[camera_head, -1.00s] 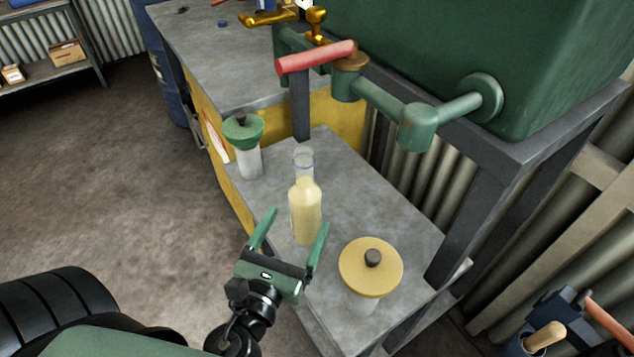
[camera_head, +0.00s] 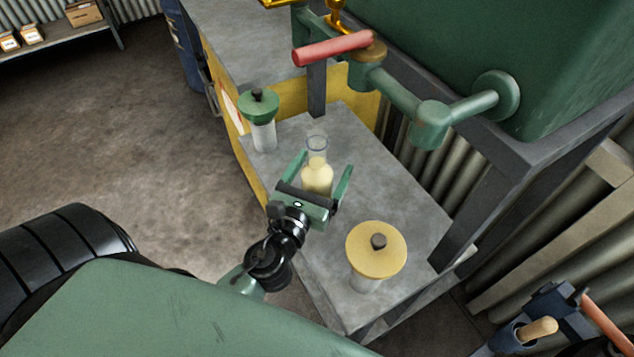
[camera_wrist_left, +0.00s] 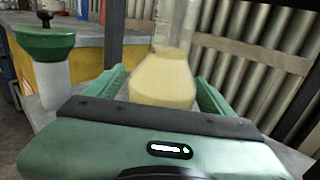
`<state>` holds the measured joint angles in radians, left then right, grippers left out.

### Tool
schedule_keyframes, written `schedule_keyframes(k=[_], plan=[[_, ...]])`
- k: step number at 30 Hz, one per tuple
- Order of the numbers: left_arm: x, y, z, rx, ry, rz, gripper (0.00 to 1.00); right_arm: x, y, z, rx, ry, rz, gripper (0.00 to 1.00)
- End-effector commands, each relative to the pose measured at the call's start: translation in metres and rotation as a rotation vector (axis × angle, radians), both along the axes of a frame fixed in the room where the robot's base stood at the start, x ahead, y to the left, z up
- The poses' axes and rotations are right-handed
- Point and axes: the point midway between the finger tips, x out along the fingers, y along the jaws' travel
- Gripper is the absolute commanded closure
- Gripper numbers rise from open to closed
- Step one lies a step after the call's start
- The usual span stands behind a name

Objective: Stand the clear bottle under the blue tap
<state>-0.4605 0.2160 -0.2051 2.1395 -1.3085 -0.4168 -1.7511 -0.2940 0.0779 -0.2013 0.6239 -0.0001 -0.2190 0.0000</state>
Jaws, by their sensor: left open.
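The clear bottle (camera_head: 317,177), with pale yellow contents, stands upright on the low grey bench. It also shows in the left wrist view (camera_wrist_left: 165,78), between the fingers. My left gripper (camera_head: 326,160) is open with one finger on each side of the bottle; I cannot tell whether they touch it. A red-handled tap (camera_head: 333,48) on green pipework is above and behind the bottle. Brass tap parts (camera_head: 335,18) show at the top edge, cut off. No blue tap handle is visible. My right gripper is not in view.
A green-lidded container (camera_head: 262,120) stands left of the bottle, and a yellow-lidded jar (camera_head: 376,250) stands to its right, nearer me. A dark post (camera_head: 317,90) rises behind the bottle. The grey bench top (camera_head: 400,185) is clear right of the bottle.

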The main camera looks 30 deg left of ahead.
Motion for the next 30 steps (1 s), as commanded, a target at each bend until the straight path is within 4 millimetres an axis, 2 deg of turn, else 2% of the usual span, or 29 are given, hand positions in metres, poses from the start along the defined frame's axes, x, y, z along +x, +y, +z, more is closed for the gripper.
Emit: schedule_keyframes(k=[1,9,10,17,20,30], plan=[[0.000,0.000,0.000,0.000,0.000,0.000,0.20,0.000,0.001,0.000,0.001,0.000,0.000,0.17],[0.000,0.000,0.000,0.000,0.000,0.000,0.95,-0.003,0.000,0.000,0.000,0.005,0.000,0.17],[0.000,0.000,0.000,0.000,0.000,0.000,1.00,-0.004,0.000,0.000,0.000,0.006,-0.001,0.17],[0.000,0.000,0.002,0.000,-0.003,0.000,1.00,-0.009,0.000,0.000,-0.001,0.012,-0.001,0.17],[0.000,0.000,0.010,0.000,-0.004,-0.001,1.00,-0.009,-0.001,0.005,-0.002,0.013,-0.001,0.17],[0.000,0.000,0.075,0.002,-0.008,-0.002,1.00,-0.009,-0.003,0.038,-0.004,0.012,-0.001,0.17]])
